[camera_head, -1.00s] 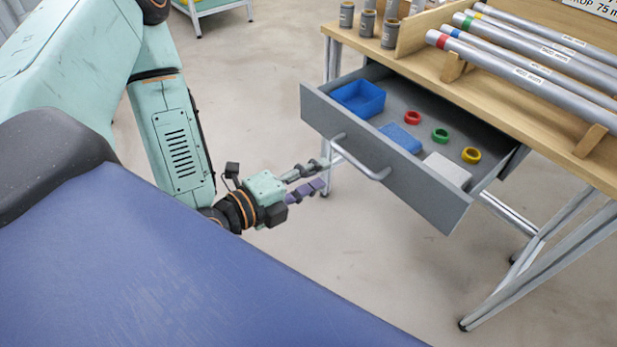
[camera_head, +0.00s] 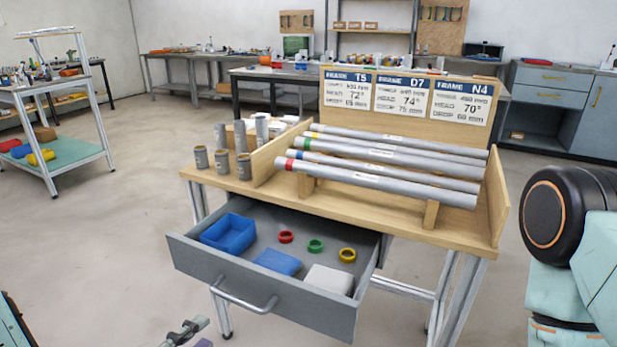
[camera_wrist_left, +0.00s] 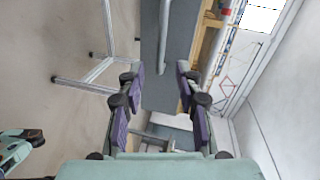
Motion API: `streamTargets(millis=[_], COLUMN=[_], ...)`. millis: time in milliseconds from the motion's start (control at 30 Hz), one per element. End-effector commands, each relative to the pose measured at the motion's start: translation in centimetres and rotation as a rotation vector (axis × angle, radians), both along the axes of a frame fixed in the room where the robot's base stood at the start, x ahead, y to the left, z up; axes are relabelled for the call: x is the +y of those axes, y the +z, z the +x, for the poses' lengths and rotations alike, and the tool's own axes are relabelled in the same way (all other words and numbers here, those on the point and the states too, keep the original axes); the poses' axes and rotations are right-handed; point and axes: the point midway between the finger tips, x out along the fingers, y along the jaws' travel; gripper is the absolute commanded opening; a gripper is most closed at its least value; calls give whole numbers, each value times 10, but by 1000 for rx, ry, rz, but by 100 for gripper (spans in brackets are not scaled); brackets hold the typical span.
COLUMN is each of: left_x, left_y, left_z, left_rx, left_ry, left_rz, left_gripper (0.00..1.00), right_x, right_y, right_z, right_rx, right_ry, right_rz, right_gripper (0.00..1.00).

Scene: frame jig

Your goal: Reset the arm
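My left gripper (camera_head: 187,335) shows only partly at the bottom edge of the head view, in front of and below the open drawer (camera_head: 190,250). In the left wrist view my left gripper (camera_wrist_left: 160,78) is open, its two purple-padded fingers apart with nothing between them. The grey drawer front (camera_wrist_left: 172,60) and its handle (camera_wrist_left: 164,25) show beyond the fingertips, apart from them. My right arm stands at the right edge of the head view; its gripper is out of view.
The drawer juts from the wooden bench (camera_head: 390,235) and holds a blue bin (camera_head: 228,234), a blue block (camera_head: 277,262), a white block (camera_head: 328,281) and three coloured rings. Grey tubes (camera_head: 380,180) lie on the bench. A cart (camera_head: 75,170) stands left; floor between is clear.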

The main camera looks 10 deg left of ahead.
Motion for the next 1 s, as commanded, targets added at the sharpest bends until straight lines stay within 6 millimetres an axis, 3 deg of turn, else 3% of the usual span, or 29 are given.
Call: streamTargets(millis=[267,567,767,1000], left_x=[3,2,2,8], left_y=[-44,-104,-138,-165], left_z=[-14,-55,-99,-174], left_rx=[382,851,1109,1269], left_ry=[172,531,896,1466], left_rz=[-416,-799,-981,-1041], left_gripper=[35,35,35,35], right_x=[0,0,0,0], right_y=[0,2,4,8], right_z=[0,0,0,0], right_rx=[0,0,0,0], right_ry=[0,0,0,0], right_rz=[0,0,0,0], right_gripper=[0,0,0,0])
